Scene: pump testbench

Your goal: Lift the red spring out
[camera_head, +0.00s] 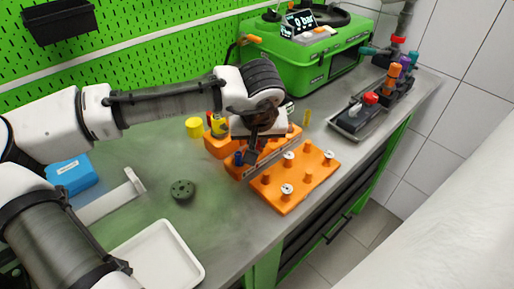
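I cannot pick out the red spring for certain in the head view; it is too small or hidden. My gripper (252,152) points down over the orange holder (234,170), close to a small blue piece (239,158) at its front left. My arm's wrist covers part of the holder and whatever stands behind it. The fingertips are small and dark, and I cannot tell whether they are open or hold anything.
Right of my gripper is an orange plate (305,186) with several pegs. A white tray (152,268), a dark round disc (182,190) and a yellow cylinder (194,127) stand to the left. A green machine (310,62) stands behind. A pump assembly (362,112) sits at right.

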